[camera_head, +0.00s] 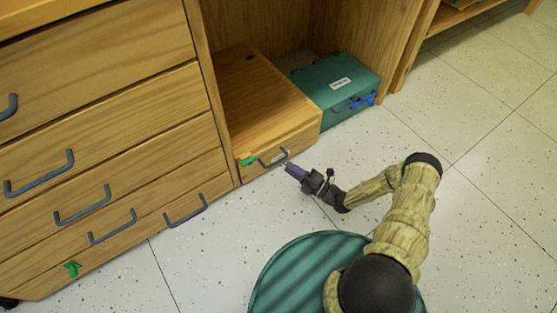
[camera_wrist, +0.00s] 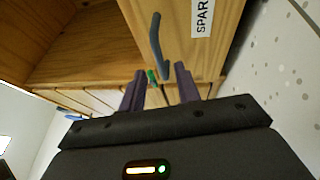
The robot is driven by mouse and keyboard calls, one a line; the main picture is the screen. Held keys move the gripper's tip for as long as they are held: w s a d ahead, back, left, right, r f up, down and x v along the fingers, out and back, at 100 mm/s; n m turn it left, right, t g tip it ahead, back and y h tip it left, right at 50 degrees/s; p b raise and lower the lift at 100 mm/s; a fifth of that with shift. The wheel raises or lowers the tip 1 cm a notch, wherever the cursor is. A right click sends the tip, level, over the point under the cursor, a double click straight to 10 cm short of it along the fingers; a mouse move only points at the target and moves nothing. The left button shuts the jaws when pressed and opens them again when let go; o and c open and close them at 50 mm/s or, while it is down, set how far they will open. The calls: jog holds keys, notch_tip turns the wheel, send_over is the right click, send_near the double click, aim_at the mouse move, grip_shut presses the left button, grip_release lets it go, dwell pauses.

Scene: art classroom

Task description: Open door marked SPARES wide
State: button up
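The door marked SPARES (camera_head: 302,146) is the wooden front of a low wooden box inside the open cabinet bay; it looks shut. In the wrist view the door (camera_wrist: 185,12) shows its white label (camera_wrist: 202,17), readable as "SPAR", cut by the frame edge. A dark bar handle (camera_wrist: 157,45) stands on the door; it also shows in the head view (camera_head: 274,160). My gripper (camera_head: 290,167) is at the handle's right end. In the wrist view my gripper (camera_wrist: 160,70) has its two purple fingers apart, with the handle's near end between the tips. I cannot tell whether they touch it.
A green clip (camera_head: 248,160) sits at the door's left end. A teal case (camera_head: 340,85) with a blue latch stands beside the box. Wooden drawers (camera_head: 110,120) with bar handles are at left. The speckled floor (camera_head: 480,210) is clear to the right.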

aim_at(279, 160)
jog(key=x, duration=0.6)
grip_shut()
